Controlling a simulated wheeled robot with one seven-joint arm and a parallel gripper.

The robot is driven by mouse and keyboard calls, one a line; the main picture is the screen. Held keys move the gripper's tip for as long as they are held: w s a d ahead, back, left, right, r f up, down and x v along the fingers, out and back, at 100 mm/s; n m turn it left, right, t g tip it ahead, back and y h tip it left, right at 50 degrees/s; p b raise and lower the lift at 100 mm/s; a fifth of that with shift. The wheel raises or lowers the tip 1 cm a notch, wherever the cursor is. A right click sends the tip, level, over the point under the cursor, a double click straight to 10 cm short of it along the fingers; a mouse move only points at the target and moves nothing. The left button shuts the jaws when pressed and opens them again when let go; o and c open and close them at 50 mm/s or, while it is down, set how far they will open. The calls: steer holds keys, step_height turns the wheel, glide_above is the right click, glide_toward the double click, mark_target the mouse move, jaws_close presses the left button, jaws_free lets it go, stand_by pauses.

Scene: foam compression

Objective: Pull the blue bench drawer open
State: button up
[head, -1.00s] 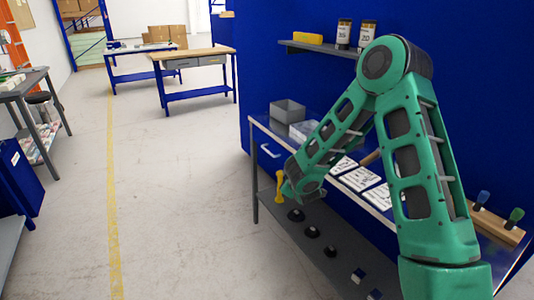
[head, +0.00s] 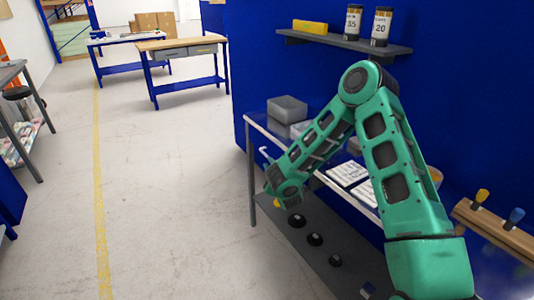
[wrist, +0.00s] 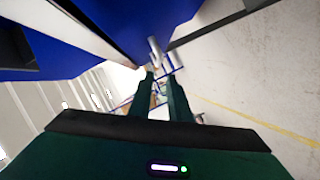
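The blue bench (head: 249,180) stands at the right against a blue panel. A pale bar handle (head: 264,155) shows at its near-left end, below the top; the drawer front around it is mostly hidden by my arm. In the wrist view a blue face (wrist: 120,20) fills the upper part, and a silver bar (wrist: 155,50), apparently the handle, shows just beyond the fingertips. My gripper (wrist: 160,76) is open, its two dark green fingers apart with nothing visible between them. I cannot tell whether they touch the bar. The head view hides the fingers behind my wrist.
A grey bin (head: 288,108) and white cards (head: 347,173) lie on the bench top. Dark round items (head: 315,239) sit on its lower shelf. A wall shelf (head: 340,42) holds bottles. A yellow item (head: 277,203) is partly hidden by my wrist.

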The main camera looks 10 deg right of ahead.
mark_target(266, 156)
steer(key=x, duration=1)
steer(key=shift+w+d+f, duration=0.1)
steer(key=shift+w+d, duration=0.2)
steer(key=shift+w, duration=0.05)
jaws_close()
